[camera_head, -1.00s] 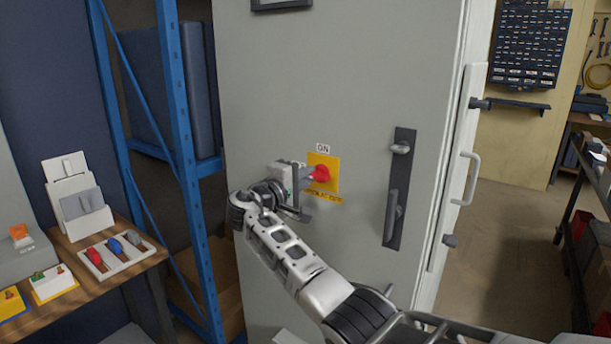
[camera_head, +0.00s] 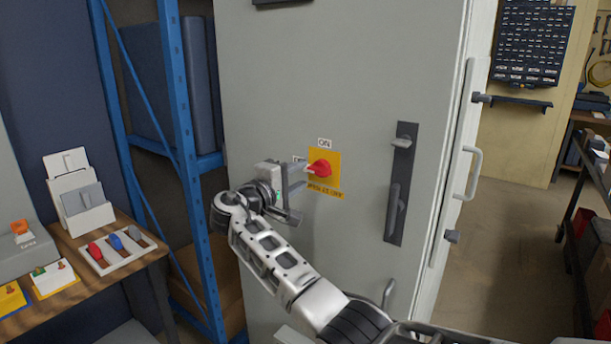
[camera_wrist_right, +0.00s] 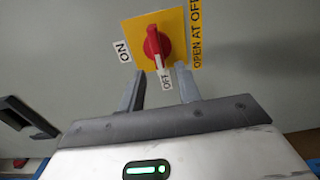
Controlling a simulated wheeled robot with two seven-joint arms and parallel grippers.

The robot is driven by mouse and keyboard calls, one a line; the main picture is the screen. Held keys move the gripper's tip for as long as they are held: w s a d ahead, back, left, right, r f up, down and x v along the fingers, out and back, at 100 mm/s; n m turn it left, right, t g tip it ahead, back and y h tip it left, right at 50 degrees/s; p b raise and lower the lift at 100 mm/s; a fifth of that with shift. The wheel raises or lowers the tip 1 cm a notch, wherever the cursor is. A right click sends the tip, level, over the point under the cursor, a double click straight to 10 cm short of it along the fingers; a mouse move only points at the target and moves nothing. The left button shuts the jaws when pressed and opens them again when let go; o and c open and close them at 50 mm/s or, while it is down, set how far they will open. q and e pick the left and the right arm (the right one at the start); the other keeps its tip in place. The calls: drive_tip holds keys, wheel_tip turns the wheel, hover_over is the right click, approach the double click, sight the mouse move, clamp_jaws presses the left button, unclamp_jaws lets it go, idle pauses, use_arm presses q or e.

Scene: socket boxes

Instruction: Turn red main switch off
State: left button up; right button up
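The red main switch (camera_head: 320,169) sits on a yellow plate (camera_head: 332,181) on the grey cabinet door. An ON label (camera_head: 325,143) is above it, and an OFF label at its left is partly covered. In the right wrist view the red handle (camera_wrist_right: 153,42) has its white-marked end pointing at the OFF label (camera_wrist_right: 167,78). My right gripper (camera_head: 298,190) is left of the switch and apart from it. Its two fingers (camera_wrist_right: 160,88) are spread with nothing between them. My left gripper is not in view.
The cabinet door (camera_head: 270,100) has a dark latch handle (camera_head: 393,215) right of the switch. A blue shelf frame (camera_head: 180,110) stands left of the cabinet. A wooden table (camera_head: 95,272) with small items is at the lower left. Open floor lies at right.

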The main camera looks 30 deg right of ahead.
drive_tip(key=b+v, duration=0.2)
drive_tip(key=v, duration=1)
drive_tip(key=shift+s+a+f, duration=0.1)
drive_tip(key=shift+f, duration=0.05)
drive_tip(key=s+a+f+n+t+y, duration=0.1)
drive_tip(key=s+f+y, duration=0.15)
drive_tip(key=f, duration=0.65)
drive_tip(key=s+f+n+t+y, duration=0.1)
drive_tip(key=f+y, duration=0.3)
drive_tip(key=f, duration=0.5)
drive_tip(key=s+a+f+n+t+y, duration=0.1)
drive_tip(key=s+f+n+y, duration=0.15)
drive_tip(key=f, duration=0.65)
drive_tip(key=s+a+f+m+y, duration=0.25)
drive_tip(key=s+f+y, duration=0.25)
drive_tip(key=s+f, duration=0.4)
drive_tip(key=s+a+m+y, duration=0.1)
drive_tip(key=s+m+y, duration=0.1)
drive_tip(key=s, duration=0.5)
drive_tip(key=s+a+m+y, duration=0.2)
drive_tip(key=s+y, duration=0.1)
drive_tip(key=s, duration=0.4)
drive_tip(key=shift+s+a+y, duration=0.25)
drive_tip(key=shift+a+y, duration=0.05)
drive_tip(key=shift+a, duration=0.05)
